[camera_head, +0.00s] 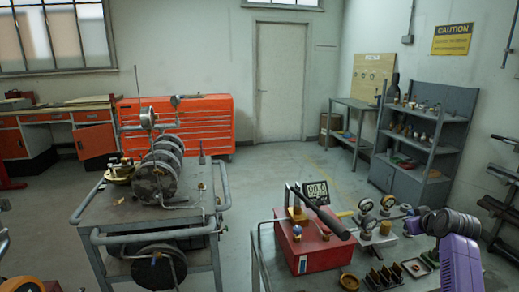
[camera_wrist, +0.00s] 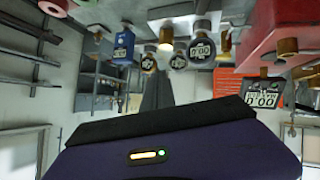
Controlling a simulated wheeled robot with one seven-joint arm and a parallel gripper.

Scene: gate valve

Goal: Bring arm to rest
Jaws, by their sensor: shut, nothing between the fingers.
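My arm shows at the lower right of the head view, with a purple link (camera_head: 460,265) and a dark ribbed section (camera_head: 450,223) above the right end of the front bench. In the wrist view my gripper (camera_wrist: 157,78) shows as a dark grey wedge of closed fingers beyond my black and purple housing. The fingers are shut and empty. They point towards the test bench gear, which appears upside down, and appear apart from it. In the head view I cannot clearly make out the fingertips.
The front bench holds a red box (camera_head: 300,248) with a black lever, a display (camera_head: 318,191), gauges (camera_head: 366,205) and small parts. A cart (camera_head: 95,218) with a valve assembly stands left. Shelves (camera_head: 425,135) stand at the back right. Floor before the door (camera_head: 280,85) is clear.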

